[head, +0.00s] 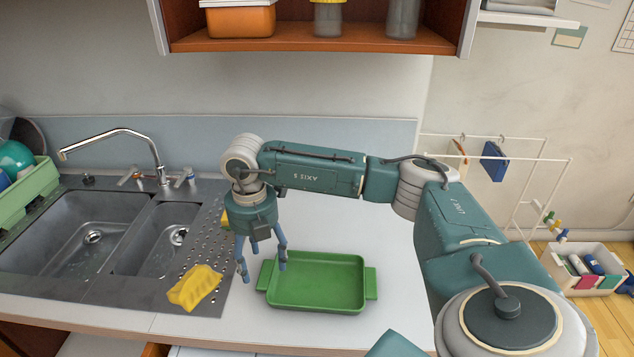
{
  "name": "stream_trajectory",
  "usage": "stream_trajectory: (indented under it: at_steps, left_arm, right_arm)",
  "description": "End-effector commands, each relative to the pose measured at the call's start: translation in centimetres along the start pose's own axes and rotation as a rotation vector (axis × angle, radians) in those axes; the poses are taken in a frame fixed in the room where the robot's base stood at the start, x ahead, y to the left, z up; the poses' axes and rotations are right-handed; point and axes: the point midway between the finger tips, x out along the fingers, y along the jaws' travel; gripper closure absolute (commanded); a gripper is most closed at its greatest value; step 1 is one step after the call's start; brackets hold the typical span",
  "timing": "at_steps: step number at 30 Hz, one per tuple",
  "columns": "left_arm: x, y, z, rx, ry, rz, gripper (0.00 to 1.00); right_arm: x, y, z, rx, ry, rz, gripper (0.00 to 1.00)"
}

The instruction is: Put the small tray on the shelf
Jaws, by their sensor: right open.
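The small green tray (318,283) lies flat on the white counter, right of the sink, with a handle at each short end. My right gripper (262,275) points down with its fingers spread, at the left end of the tray close to the left handle. It is open and holds nothing; whether a finger touches the tray cannot be told. The shelf (300,42) is an open wooden wall cupboard at the top, seen only in its lower part. My left gripper is out of view.
On the shelf stand an orange container (241,20), a yellow-lidded jar (328,18) and another jar (403,18). A yellow cloth or sponge (195,287) lies on the drainboard. The sink (75,235) with its faucet (125,135) and a green dish rack (28,197) are left.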

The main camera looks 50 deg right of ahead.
Motion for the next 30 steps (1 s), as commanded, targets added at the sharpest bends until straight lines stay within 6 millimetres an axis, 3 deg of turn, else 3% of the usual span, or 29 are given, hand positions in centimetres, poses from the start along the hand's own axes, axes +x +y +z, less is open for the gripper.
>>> stream_trajectory:
  at_steps: [3, 8, 16, 25, 30]
  left_arm:
    - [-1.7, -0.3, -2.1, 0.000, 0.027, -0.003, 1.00]
    - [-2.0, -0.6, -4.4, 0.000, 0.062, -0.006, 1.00]
    - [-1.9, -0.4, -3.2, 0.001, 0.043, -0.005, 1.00]
    - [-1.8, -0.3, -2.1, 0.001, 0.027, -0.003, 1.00]
    - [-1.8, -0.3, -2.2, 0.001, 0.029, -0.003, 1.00]
  right_arm:
    - [1.5, -0.1, 0.2, 0.000, 0.003, -0.005, 0.36]
    - [3.4, 0.0, 0.2, 0.000, 0.001, -0.001, 0.36]
    - [3.8, 0.1, 0.2, -0.001, 0.000, 0.000, 0.39]
    - [3.7, 0.1, 0.2, 0.000, 0.000, 0.000, 0.98]
    - [3.7, 0.1, 0.3, 0.000, 0.000, 0.001, 0.99]
